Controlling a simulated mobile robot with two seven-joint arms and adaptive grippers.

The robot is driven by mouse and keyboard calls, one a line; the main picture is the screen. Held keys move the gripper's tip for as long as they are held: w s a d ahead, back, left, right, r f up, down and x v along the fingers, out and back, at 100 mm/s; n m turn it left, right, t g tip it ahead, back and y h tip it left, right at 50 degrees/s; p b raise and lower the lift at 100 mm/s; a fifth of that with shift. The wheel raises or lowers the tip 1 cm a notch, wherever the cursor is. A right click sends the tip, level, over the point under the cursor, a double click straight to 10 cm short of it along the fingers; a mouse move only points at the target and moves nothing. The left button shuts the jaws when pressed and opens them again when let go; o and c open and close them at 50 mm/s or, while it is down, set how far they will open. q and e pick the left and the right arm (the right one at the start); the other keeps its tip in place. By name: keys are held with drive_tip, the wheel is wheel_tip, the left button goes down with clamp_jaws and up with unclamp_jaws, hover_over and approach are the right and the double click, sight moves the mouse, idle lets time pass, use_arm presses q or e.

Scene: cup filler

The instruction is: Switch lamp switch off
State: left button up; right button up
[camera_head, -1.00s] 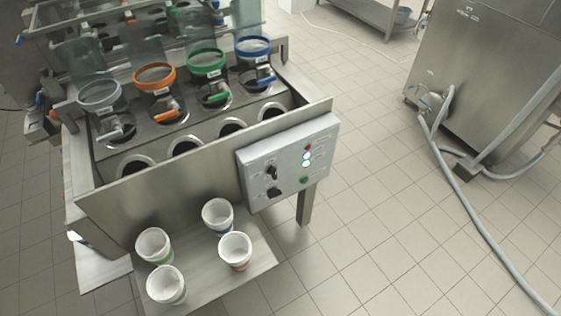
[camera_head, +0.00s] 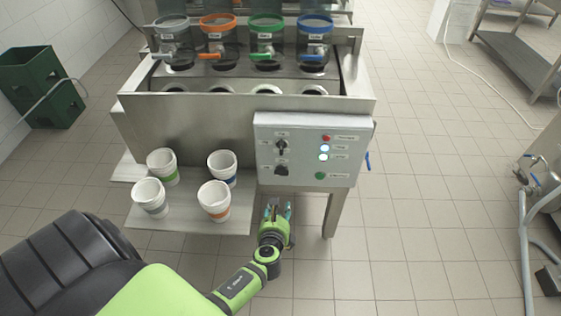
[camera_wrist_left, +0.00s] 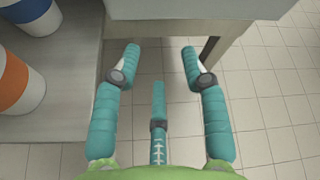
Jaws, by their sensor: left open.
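The grey control panel (camera_head: 303,178) is on the front right of the steel machine. Two black rotary switches sit on its left side, an upper switch (camera_head: 282,146) and a lower switch (camera_head: 281,169). Their labels are too small to read, so I cannot tell which is the lamp switch. My right gripper is out of view.
Several white cups, one of them orange-banded (camera_head: 214,201), stand on the steel shelf (camera_head: 190,222) left of my gripper. A machine leg (camera_head: 334,212) stands to its right. Green crates (camera_head: 40,85) stand far left.

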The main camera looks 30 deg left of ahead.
sight(282, 148)
use_arm(q)
drive_tip(key=w+a+r+m+t+y+b, duration=0.1)
drive_tip(key=w+a+r+m+t+y, duration=0.15)
drive_tip(key=r, duration=0.45)
drive_tip(key=w+a+r+m+t+y+b, duration=0.1)
drive_tip(key=w+r+m, duration=0.15)
drive_tip(key=r, duration=0.45)
drive_tip(key=x, duration=0.6)
drive_tip(key=shift+f+p, duration=0.15)
drive_tip(key=shift+p, duration=0.25)
drive_tip(key=shift+d, duration=0.15)
clamp_jaws()
